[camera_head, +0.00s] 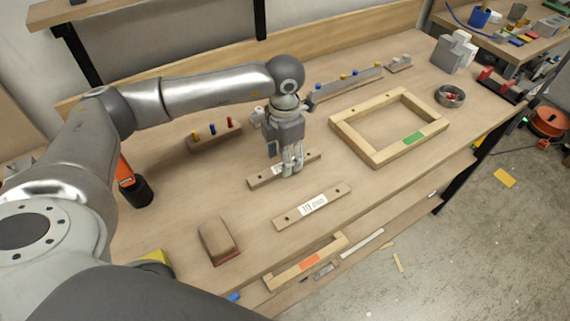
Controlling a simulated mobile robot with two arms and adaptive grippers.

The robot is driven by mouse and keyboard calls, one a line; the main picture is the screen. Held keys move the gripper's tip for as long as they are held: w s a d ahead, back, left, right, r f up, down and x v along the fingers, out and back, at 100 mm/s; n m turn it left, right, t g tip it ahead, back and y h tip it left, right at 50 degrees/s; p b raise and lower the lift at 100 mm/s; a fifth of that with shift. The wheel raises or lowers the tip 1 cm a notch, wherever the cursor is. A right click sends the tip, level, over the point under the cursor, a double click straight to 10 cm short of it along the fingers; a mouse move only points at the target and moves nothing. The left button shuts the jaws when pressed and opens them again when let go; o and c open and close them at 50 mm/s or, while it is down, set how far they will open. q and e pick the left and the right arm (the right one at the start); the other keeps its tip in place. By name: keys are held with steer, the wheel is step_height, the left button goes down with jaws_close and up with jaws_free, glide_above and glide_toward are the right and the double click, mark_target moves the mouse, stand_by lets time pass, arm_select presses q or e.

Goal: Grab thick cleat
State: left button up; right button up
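Two light wooden cleats with dark holes and white labels lie on the workbench (170,226). The rear cleat (262,180) lies under my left gripper (291,170), which points down with its fingertips at the cleat's middle. The fingers hide part of that cleat and its label. I cannot tell whether they are closed on it. The front cleat (335,194) lies apart, nearer the bench's front edge, with its label in full view. Which one is thicker is hard to tell. My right gripper is not in view.
A wooden frame (347,133) with a green label lies to the right. A sanding block (218,240) sits at front left, and a peg block (214,135) behind it. A metal bowl (451,97) stands at far right. Bare bench surrounds the front cleat.

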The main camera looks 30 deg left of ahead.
arm_select(q)
steer(key=shift+f, duration=1.3)
steer(key=c, duration=1.1)
jaws_close()
steer(key=shift+r, duration=0.15)
